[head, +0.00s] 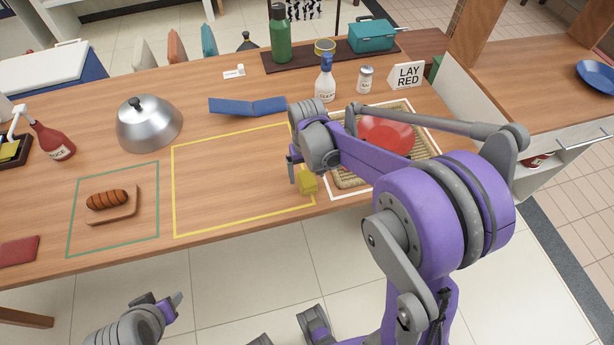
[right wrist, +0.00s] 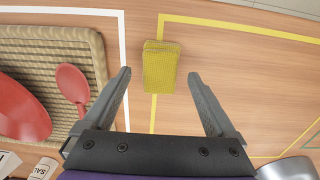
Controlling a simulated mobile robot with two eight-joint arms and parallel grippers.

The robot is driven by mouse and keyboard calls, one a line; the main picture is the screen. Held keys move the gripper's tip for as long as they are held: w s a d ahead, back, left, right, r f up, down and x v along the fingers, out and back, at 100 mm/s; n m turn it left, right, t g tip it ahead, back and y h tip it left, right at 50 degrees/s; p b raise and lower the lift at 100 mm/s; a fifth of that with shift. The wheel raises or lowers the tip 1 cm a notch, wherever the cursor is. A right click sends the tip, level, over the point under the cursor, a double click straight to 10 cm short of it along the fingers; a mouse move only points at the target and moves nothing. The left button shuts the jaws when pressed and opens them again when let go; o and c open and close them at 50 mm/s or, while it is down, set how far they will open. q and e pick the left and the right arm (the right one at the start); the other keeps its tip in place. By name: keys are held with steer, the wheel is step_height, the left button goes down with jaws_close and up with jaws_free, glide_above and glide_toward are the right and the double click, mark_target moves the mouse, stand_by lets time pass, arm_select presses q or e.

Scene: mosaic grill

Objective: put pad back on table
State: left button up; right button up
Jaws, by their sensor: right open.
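The yellow pad (head: 308,184) lies on the wooden table (head: 240,215), over the right line of the yellow outline near its front corner. In the right wrist view the pad (right wrist: 160,67) is just ahead of and partly between my two fingertips, with a gap on each side. My right gripper (head: 299,174) is open and empty; its fingers also show in the right wrist view (right wrist: 159,76). My left gripper (head: 163,304) is low at the front left, off the table, and its jaw opening is unclear.
A woven tray (head: 345,178) with a red plate and spoon (right wrist: 70,84) lies right of the pad, partly hidden by my right arm. A silver dome (head: 150,125), a blue folded piece (head: 247,106) and a sausage board (head: 130,213) stand left. Inside the yellow outline is bare.

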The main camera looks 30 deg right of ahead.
mark_target(307, 178)
step_height(307, 178, up, 8)
steer(key=s+a+f+n+t, duration=0.1)
steer(key=s+a+t, duration=0.4)
steer(key=s, duration=1.1)
steer(key=shift+s+a+n+p, duration=0.35)
steer(key=shift+a+n+p, duration=0.05)
steer(key=shift+a+n, duration=0.45)
steer(key=shift+f, duration=0.1)
